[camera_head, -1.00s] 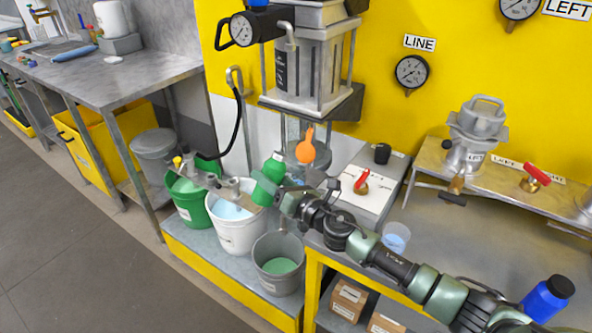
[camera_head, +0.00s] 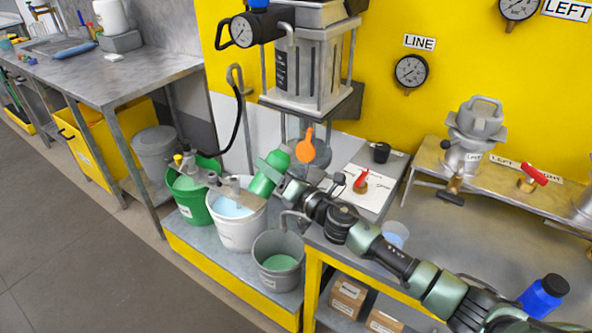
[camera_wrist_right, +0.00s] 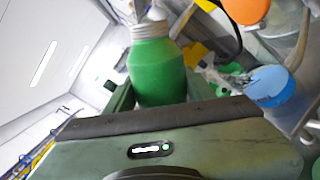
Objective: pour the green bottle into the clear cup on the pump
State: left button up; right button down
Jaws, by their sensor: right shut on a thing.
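My right gripper (camera_head: 273,175) is shut on the green bottle (camera_head: 264,183). The bottle is tilted and held above the white bucket, left of the orange paddle-shaped piece. In the right wrist view the bottle (camera_wrist_right: 158,70) sits between the fingers, with its white neck at the top. The grey pump (camera_head: 312,70) stands on the yellow wall behind, with a clear cylinder (camera_head: 322,150) below it, partly hidden. A clear cup (camera_head: 396,232) with a bluish tint stands on the bench behind my right arm. I cannot make out a cup on the pump. My left gripper is out of view.
Green (camera_head: 190,202), white (camera_head: 238,236) and grey (camera_head: 278,272) buckets stand on the yellow-edged platform below the bottle. An orange paddle-shaped piece (camera_head: 305,148) hangs close by. A blue bottle (camera_head: 543,299) stands at right.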

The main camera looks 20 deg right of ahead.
jog(key=shift+r, duration=0.15)
jog(key=shift+a+f+m+b, duration=0.25)
jog(key=shift+f+m+b, duration=0.6)
jog(key=shift+f+m, duration=0.15)
dwell(1.7)
jog(key=shift+s+a+f+m, duration=0.1)
jog(key=shift+f+m, duration=0.1)
jog(key=shift+m, duration=0.7)
dwell(1.6)
jog(key=shift+r+m+h+p, duration=0.35)
jog(key=shift+r+m, duration=0.25)
jog(key=shift+m, duration=0.4)
dwell(1.7)
